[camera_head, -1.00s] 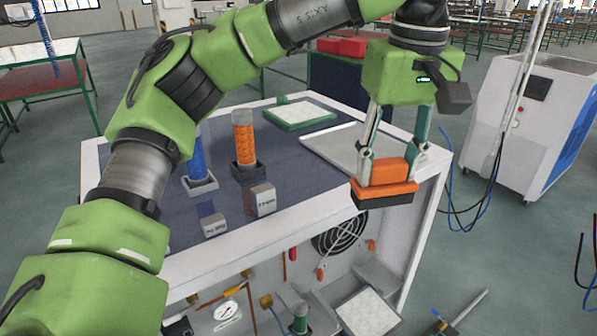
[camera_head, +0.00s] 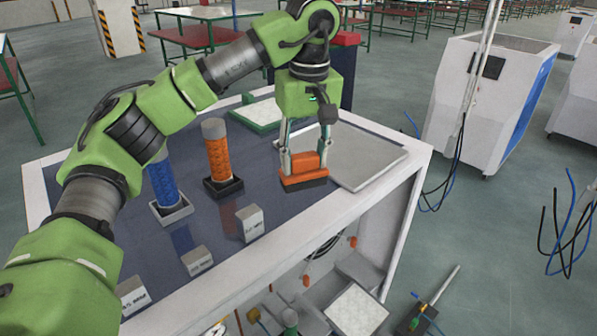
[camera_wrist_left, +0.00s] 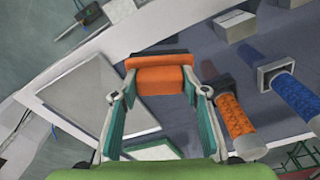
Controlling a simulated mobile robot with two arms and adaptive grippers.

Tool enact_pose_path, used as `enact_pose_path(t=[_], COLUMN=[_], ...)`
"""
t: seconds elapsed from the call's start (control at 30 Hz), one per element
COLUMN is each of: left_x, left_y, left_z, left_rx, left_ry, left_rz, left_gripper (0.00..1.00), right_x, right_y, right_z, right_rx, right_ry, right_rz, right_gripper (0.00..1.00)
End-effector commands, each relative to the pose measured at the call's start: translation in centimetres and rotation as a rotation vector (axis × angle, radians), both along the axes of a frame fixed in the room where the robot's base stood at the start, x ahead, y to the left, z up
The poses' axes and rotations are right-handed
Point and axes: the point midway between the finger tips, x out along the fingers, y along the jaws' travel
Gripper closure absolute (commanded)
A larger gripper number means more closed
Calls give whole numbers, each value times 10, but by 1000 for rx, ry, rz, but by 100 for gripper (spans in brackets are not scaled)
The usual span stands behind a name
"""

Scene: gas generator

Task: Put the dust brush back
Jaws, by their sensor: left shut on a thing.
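The dust brush (camera_head: 304,168) has an orange handle block and base with a dark underside. My left gripper (camera_head: 305,155) is shut on its orange handle and holds it upright over the dark cabinet top, left of the grey tray's near corner. In the left wrist view the brush (camera_wrist_left: 160,78) sits between the two fingers of the left gripper (camera_wrist_left: 160,90). I cannot tell whether its underside touches the surface. My right gripper is not in view.
The flat grey tray (camera_head: 365,160) lies right of the brush. A small white labelled block (camera_head: 250,223) and a green-framed panel (camera_head: 258,115) are nearby. The cabinet has a raised white rim (camera_head: 345,220).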

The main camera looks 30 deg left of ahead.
Motion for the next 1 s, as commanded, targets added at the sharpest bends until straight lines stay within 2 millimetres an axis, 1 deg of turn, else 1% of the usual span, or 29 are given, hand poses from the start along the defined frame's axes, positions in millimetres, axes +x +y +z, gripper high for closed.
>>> enact_pose_path(t=[0.1, 0.37, 0.4, 0.5, 0.6, 0.83, 0.97, 1.0], left_x=[7, 15, 17, 16, 16, 16, 16, 16], left_y=[9, 19, 22, 21, 20, 19, 19, 19], left_z=[-13, -27, -31, -48, -59, -61, -65, -65], left_rx=[-1, -1, 1, 1, 0, 0, -1, -1], left_ry=[1, -1, 1, 1, -1, -3, -3, -3], left_rz=[1, 1, 2, -1, -1, -1, -1, -1], left_gripper=[76, 76, 76, 76, 76, 76, 76, 54], right_x=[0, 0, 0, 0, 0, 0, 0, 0], right_y=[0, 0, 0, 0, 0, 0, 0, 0], right_z=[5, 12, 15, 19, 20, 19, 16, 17], right_rx=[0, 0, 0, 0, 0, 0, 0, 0], right_ry=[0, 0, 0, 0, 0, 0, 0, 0], right_rz=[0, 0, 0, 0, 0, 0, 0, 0], right_gripper=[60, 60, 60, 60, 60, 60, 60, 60])
